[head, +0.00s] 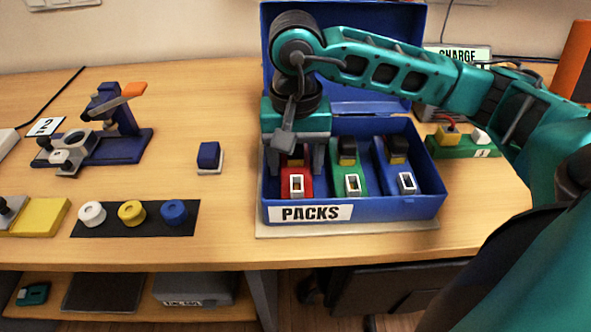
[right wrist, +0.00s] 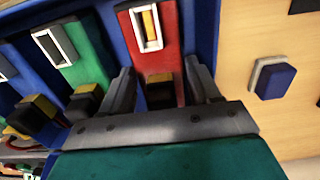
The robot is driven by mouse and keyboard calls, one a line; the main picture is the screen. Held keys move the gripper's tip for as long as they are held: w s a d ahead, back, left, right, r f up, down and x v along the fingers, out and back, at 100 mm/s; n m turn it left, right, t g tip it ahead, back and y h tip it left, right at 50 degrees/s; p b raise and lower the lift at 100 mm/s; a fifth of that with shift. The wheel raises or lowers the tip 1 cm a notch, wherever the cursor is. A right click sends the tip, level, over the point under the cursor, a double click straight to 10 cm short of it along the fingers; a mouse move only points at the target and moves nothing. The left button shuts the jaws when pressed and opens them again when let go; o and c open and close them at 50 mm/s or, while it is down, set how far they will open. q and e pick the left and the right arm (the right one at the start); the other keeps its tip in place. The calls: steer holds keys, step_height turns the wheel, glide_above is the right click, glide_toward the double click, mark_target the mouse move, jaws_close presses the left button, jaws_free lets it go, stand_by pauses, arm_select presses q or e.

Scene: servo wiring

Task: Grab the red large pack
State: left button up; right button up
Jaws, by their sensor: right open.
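The red large pack (head: 297,187) stands in the left slot of the blue PACKS box (head: 395,208), with a green pack (head: 352,182) and a blue pack (head: 405,180) to its right. My right gripper (head: 297,170) is over the red pack, fingers pointing down on either side of it. In the right wrist view the open fingers (right wrist: 162,85) straddle the red pack (right wrist: 157,55), with gaps at both sides. The rear of the red pack is partly hidden by the gripper. My left gripper is not in view.
The box's raised blue lid (head: 345,75) stands behind the gripper. A small blue block (head: 208,155) sits left of the box. A black strip (head: 150,218) carries white, yellow and blue rings. A green charger (head: 465,147) is at the right.

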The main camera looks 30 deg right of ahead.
jaws_close()
steer(key=shift+r, duration=0.1)
stand_by(0.4)
